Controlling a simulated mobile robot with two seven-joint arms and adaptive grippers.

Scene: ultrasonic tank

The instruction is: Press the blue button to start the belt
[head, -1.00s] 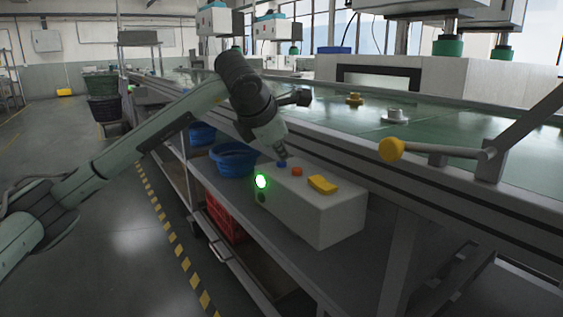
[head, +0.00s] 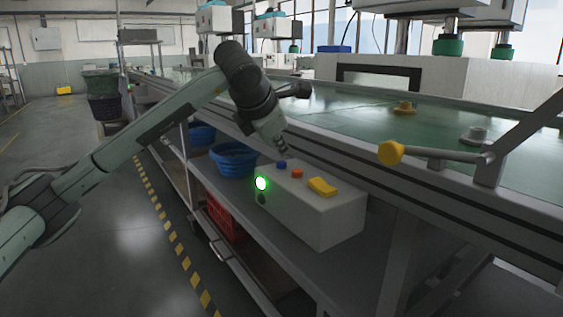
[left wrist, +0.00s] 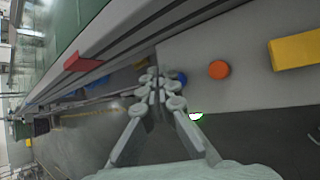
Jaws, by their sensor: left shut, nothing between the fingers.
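The blue button (head: 281,164) sits on top of a white control box (head: 318,215), beside an orange button (head: 297,173) and a yellow block-shaped control (head: 322,187). My left gripper (head: 281,151) is shut and empty, with its tips just above the blue button and a small gap between them. In the left wrist view, the shut fingers (left wrist: 160,84) partly cover the blue button (left wrist: 181,78). A round green lamp (head: 261,183) glows on the box's front face. My right gripper is not in view.
The green belt (head: 350,120) runs behind the box and carries a yellow part (head: 404,107) and a pale part (head: 474,134). Blue baskets (head: 233,160) stand left of the box.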

